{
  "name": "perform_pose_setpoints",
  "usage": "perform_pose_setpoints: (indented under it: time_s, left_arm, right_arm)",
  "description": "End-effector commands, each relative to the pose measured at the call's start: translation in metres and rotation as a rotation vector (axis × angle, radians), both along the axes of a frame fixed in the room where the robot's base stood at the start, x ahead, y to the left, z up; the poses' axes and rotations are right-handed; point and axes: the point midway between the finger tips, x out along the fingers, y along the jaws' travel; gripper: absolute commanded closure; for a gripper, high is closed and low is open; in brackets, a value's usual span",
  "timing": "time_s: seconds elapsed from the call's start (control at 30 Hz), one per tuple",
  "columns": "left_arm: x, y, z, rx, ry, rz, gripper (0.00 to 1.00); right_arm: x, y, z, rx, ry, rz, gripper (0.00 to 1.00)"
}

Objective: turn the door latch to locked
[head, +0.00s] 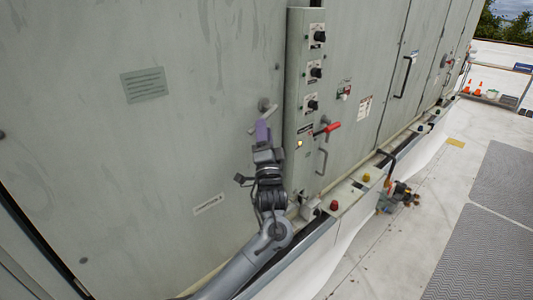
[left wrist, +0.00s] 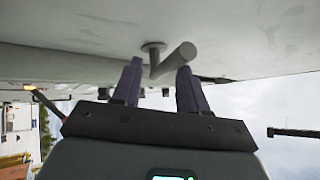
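The door latch (head: 264,118) is a light grey bar handle on a short round boss on the large grey-green door panel. The bar lies at a slant, lower left to upper right, in the head view. My left gripper (head: 263,132), with purple fingers, is at the latch and covers part of it. In the left wrist view the latch bar (left wrist: 174,61) crosses the gap between the tips of the spread left fingers (left wrist: 159,78). I cannot tell whether either finger touches it. My right gripper is not in view.
Right of the latch stands a control column (head: 306,90) with black knobs. A red-handled switch (head: 328,128) and a grey pull handle (head: 322,162) are close by. A ledge (head: 345,197) runs along the cabinet foot. Pipe fittings (head: 395,196) stick out beyond it.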

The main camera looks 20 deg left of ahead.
Motion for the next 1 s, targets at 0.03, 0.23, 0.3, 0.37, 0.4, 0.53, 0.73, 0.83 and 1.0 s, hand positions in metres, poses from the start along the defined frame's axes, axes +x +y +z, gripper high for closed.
perform_pose_setpoints:
  time_s: [0.03,0.23,0.3,0.37,0.4,0.53,0.73,0.83,1.0]
  left_arm:
    - [-0.007,-0.004,-0.009,-0.001,0.003,-0.003,0.58]
    - [-0.033,-0.018,-0.025,-0.001,0.001,-0.002,0.58]
    - [-0.04,-0.022,-0.03,-0.001,0.001,-0.002,0.58]
    - [-0.045,-0.025,-0.033,-0.001,0.001,-0.002,0.58]
    - [-0.048,-0.026,-0.035,-0.001,0.001,-0.001,0.58]
    - [-0.054,-0.029,-0.038,-0.002,-0.001,-0.001,0.58]
    - [-0.056,-0.03,-0.039,0.0,0.001,0.0,0.58]
    - [-0.056,-0.03,-0.039,-0.001,0.0,-0.001,0.58]
    - [-0.056,-0.03,-0.039,-0.001,0.0,-0.001,0.58]
  right_arm:
    - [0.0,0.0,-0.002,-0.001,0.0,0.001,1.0]
    - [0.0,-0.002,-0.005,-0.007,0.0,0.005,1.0]
    - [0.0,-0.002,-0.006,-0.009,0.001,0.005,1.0]
    - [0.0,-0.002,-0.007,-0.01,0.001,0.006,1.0]
    - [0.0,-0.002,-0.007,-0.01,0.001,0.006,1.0]
    - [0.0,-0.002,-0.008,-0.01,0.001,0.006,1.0]
    - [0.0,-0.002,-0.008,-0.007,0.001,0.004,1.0]
    - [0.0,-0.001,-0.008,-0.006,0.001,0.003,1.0]
    - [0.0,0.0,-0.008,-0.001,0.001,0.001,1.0]
